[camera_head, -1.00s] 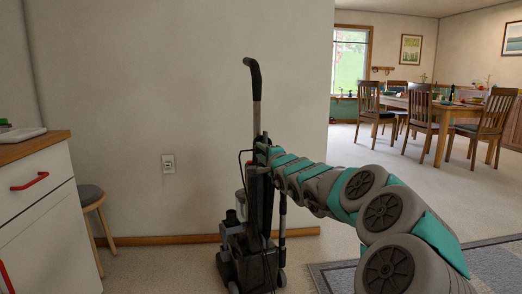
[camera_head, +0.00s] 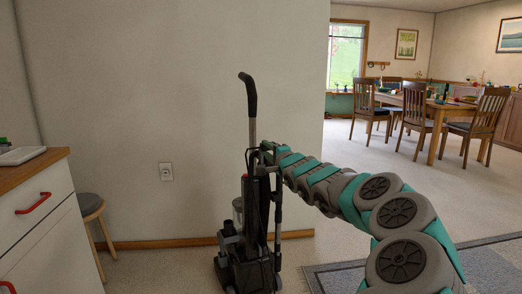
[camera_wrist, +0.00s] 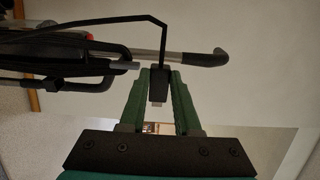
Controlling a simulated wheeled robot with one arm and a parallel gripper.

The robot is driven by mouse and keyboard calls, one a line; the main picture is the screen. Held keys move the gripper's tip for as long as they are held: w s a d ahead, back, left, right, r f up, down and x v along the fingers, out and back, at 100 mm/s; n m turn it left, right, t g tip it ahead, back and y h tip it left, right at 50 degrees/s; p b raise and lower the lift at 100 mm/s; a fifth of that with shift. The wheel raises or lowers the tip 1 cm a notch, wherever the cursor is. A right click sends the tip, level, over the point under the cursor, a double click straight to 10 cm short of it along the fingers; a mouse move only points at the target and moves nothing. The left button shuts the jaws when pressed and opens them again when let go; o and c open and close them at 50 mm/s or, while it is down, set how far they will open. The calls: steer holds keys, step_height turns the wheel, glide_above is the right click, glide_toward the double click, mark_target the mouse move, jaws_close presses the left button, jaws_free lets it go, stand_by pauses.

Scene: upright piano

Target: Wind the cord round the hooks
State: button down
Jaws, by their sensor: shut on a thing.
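An upright vacuum cleaner (camera_head: 250,225) with a black curved handle (camera_head: 247,95) stands in front of the wall. My gripper (camera_head: 268,150) is beside its upper body, below the handle. In the wrist view, the gripper's green fingers (camera_wrist: 160,88) are shut on a black plug (camera_wrist: 158,78). The black cord (camera_wrist: 164,42) runs from the plug, bends sharply and leads left across the vacuum's body (camera_wrist: 55,50). The vacuum's handle also lies across the wrist view (camera_wrist: 205,59), behind the plug. I cannot clearly make out the hooks or any turns of cord on them.
A white cabinet (camera_head: 45,225) with red handles and a stool (camera_head: 90,205) stand at the left. The wall with an outlet (camera_head: 166,172) is close behind the vacuum. A grey rug (camera_head: 335,277) lies at the right. A dining table (camera_head: 440,108) with chairs is farther back.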

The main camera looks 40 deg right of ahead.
steer(key=s+d, duration=0.3)
steer(key=d, duration=1)
steer(key=shift+s, duration=0.3)
steer(key=shift+f, duration=0.15)
stand_by(0.6)
